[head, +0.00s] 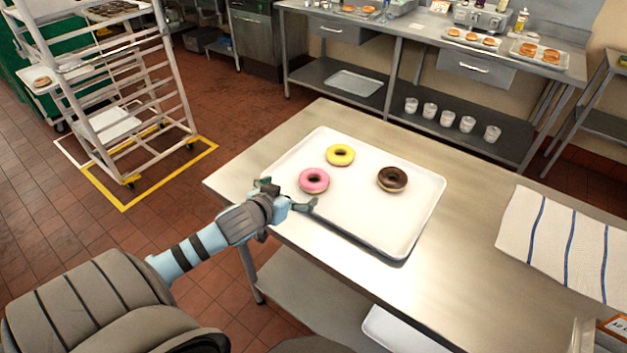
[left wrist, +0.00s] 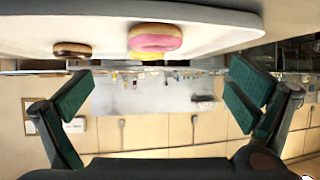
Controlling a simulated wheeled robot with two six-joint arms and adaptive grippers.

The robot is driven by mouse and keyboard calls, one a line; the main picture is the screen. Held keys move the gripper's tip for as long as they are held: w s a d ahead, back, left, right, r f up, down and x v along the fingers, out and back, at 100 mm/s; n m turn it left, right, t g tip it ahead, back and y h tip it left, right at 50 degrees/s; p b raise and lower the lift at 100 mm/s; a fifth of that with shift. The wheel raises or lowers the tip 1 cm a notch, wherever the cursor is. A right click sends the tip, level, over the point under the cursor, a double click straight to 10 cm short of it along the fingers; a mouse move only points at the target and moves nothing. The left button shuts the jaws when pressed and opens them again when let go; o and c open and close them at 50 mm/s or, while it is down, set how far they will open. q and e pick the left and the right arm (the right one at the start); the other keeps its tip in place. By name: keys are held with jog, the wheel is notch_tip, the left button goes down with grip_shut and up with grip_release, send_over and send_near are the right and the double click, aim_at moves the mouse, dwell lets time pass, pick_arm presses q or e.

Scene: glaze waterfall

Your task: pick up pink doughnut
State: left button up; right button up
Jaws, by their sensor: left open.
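The pink doughnut (head: 314,180) lies on a white tray (head: 345,220), near the tray's left side. A yellow doughnut (head: 340,155) lies behind it and a chocolate doughnut (head: 392,179) lies to its right. My left gripper (head: 291,195) is open and empty, at the tray's left edge just in front of the pink doughnut. In the left wrist view the picture is upside down. There the pink doughnut (left wrist: 155,38) shows beyond the open fingers, partly covering the yellow doughnut (left wrist: 148,56). The chocolate doughnut (left wrist: 72,49) is to its left. My right gripper is not seen.
The tray stands on a steel table (head: 340,113). A striped towel (head: 565,243) lies on the table at the right. A wheeled rack (head: 130,95) stands at the left. A back counter (head: 420,40) holds trays of doughnuts, with several cups on its lower shelf.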

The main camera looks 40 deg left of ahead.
aim_at(310, 183)
pick_arm(q)
jog(key=b+x, duration=0.1)
jog(key=x, duration=0.7)
jog(key=b+x, duration=0.1)
jog(key=x, duration=0.3)
jog(key=shift+w+d+b, duration=0.3)
jog(key=shift+w+b, duration=0.05)
jog(key=shift+s, duration=0.2)
jog(key=c, duration=1.2)
jog(key=shift+r, duration=0.1)
jog(key=shift+c, duration=0.2)
